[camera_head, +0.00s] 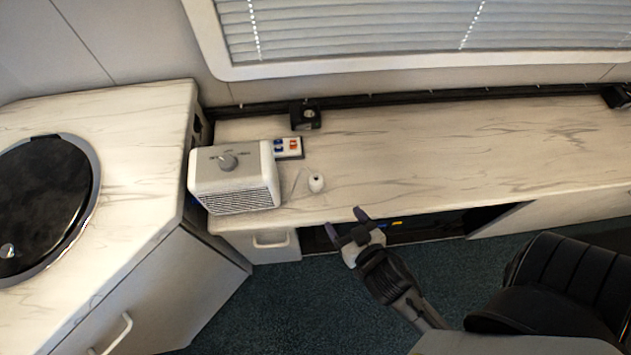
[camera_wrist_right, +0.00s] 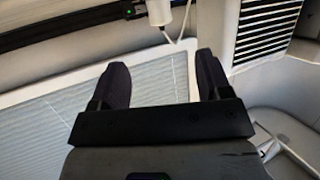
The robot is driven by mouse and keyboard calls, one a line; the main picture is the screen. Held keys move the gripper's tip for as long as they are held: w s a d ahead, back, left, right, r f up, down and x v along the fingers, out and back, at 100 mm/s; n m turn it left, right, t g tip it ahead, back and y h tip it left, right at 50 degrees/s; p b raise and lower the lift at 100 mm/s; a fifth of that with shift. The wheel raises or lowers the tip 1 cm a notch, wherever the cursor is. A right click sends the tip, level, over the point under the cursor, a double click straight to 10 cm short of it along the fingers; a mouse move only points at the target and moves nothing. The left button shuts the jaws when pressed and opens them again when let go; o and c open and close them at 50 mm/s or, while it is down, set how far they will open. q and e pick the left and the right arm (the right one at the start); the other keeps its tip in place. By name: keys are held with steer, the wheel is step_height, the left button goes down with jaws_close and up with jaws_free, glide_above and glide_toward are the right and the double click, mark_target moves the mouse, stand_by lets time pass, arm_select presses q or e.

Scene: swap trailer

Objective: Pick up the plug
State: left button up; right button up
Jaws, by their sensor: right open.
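A small white rounded plug (camera_head: 316,183) lies on the marble-patterned counter (camera_head: 450,140), just right of the white heater box (camera_head: 234,178). A thin pale cord lies beside it. My right gripper (camera_head: 347,222) is open and empty, in front of the counter's front edge and a little right of the plug. Its two dark fingers also show apart in the right wrist view (camera_wrist_right: 163,65). My left gripper is not in view.
A power strip (camera_head: 288,147) with red and blue switches sits behind the heater. A black bracket (camera_head: 305,116) stands at the back rail. A round black-topped unit (camera_head: 42,205) is at left. A black chair (camera_head: 575,290) is at lower right.

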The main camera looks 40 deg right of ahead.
mark_target(320, 187)
steer(key=p+x, duration=0.1)
steer(key=x, duration=0.7)
steer(key=shift+w, duration=0.15)
steer(key=p+x, duration=0.1)
steer(key=x, duration=0.2)
steer(key=shift+w+d, duration=0.2)
steer(key=shift+w, duration=0.15)
steer(key=shift+w+d+f, duration=0.15)
steer(key=shift+w+f, duration=0.2)
steer(key=shift+w, duration=0.3)
steer(key=shift+c, duration=0.4)
steer(key=c, duration=1)
steer(key=shift+r, duration=0.1)
